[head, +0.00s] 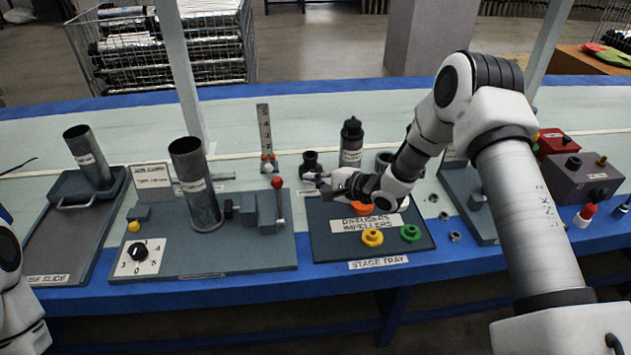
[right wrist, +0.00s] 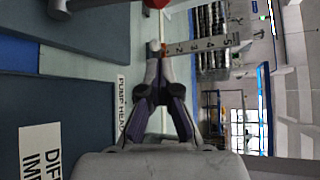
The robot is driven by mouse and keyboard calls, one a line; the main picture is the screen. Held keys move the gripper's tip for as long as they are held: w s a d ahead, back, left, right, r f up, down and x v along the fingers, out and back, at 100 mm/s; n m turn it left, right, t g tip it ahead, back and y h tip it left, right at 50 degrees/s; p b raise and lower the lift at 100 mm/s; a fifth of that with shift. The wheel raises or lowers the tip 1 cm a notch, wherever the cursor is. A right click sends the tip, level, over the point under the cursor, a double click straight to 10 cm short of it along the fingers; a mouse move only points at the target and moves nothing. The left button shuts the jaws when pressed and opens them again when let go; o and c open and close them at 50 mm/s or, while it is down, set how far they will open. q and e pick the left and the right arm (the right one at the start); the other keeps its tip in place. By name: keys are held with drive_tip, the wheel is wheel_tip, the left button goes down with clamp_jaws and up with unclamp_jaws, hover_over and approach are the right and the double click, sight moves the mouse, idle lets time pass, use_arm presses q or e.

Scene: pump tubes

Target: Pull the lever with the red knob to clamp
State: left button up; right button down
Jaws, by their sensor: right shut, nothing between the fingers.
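The lever's red knob (head: 278,182) stands at the top of a thin upright stem beside the grey clamp block (head: 266,212) on the tube fixture plate (head: 250,253). A grey tube (head: 195,185) stands upright on the same plate, left of the clamp block. My right gripper (head: 312,180) is shut and empty, just right of the knob, with a gap between them in the head view. In the right wrist view the red knob (right wrist: 156,3) is cut by the top edge, beyond the shut fingertips (right wrist: 155,47). My left gripper is out of view; only part of that arm shows at the left edge.
The stage tray (head: 328,248) with yellow, green and orange rings lies under my right arm. Dark pump parts (head: 351,143) and an upright ruler (head: 265,130) stand behind. Another tube (head: 88,157) stands on the slide base at left. The fixture's front is mostly clear.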

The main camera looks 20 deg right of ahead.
sight(279, 198)
drive_tip(key=w+a, duration=0.2)
drive_tip(key=a, duration=0.3)
drive_tip(key=shift+w+a+f, duration=0.15)
drive_tip(key=shift+a+f, duration=0.15)
drive_tip(key=shift+a, duration=0.05)
